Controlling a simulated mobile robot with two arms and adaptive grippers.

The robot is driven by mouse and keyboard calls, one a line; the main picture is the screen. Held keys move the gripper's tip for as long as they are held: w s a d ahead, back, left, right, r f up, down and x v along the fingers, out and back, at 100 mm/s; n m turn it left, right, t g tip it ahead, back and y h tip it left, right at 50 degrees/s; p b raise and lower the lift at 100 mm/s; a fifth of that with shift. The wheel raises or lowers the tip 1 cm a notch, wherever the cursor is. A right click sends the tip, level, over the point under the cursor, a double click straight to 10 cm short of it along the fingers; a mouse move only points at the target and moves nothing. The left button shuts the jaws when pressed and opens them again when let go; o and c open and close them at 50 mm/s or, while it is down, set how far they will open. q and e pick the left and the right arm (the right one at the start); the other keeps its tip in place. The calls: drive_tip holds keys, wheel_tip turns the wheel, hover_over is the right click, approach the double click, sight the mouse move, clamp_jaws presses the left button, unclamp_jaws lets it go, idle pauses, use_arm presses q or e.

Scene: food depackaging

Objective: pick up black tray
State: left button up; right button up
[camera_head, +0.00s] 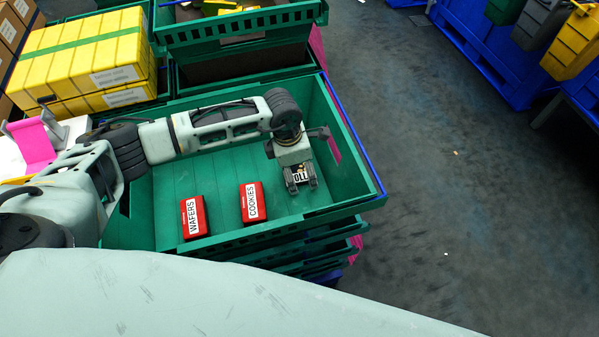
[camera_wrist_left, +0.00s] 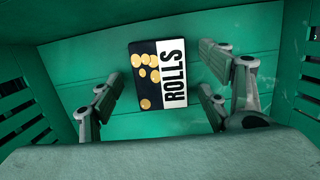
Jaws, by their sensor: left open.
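The black tray (camera_wrist_left: 160,75) is a flat black pack with round golden pictures and a white label reading ROLLS. It lies on the floor of the green crate (camera_head: 170,215). In the head view only a bit of the black tray (camera_head: 300,175) shows under my left gripper (camera_head: 301,185). In the left wrist view my left gripper (camera_wrist_left: 158,108) is open, with its fingers on either side of the tray and apart from it. The tray looks slightly turned there. My right gripper is not in view.
Two red packs lie in the same crate, labelled WAFERS (camera_head: 194,217) and COOKIES (camera_head: 252,202). The crate walls stand close around my left gripper. Yellow boxes (camera_head: 85,60) are stacked at the left, and another green crate (camera_head: 240,35) stands behind. Open floor (camera_head: 450,200) lies to the right.

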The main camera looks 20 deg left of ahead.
use_arm(q)
drive_tip(key=shift+f+b, duration=0.2)
drive_tip(key=shift+b, duration=0.15)
idle(0.4)
drive_tip(key=shift+c, duration=0.2)
drive_tip(key=shift+s+a, duration=0.1)
drive_tip(key=shift+a, duration=0.05)
drive_tip(key=c, duration=1.2)
